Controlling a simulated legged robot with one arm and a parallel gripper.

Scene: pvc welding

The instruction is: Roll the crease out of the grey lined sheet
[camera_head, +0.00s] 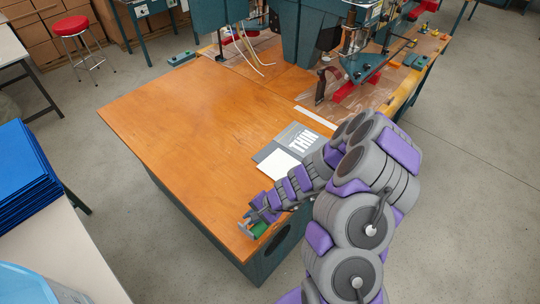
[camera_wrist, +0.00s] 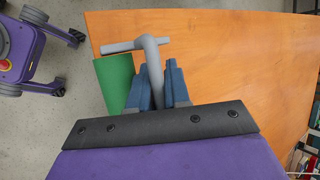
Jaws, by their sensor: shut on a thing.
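A grey sheet (camera_head: 297,138) with large white lettering lies on the wooden table (camera_head: 190,120), with a white sheet (camera_head: 278,166) beside and partly over it. Part of the grey sheet is hidden behind my arm, and I cannot make out a crease. My gripper (camera_head: 252,222) is low at the table's near edge, left of and nearer than the sheets. In the wrist view, its blue fingers (camera_wrist: 165,85) are shut on the grey bent handle (camera_wrist: 150,46) of a roller with a green cylinder (camera_wrist: 115,80). The green part also shows in the head view (camera_head: 259,230).
A large machine (camera_head: 305,35) and a red clamp-like part (camera_head: 357,88) stand at the table's back right. A white strip (camera_head: 316,117) lies before them. The table's left half is clear. Blue stacked sheets (camera_head: 25,175) lie on a side table at left.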

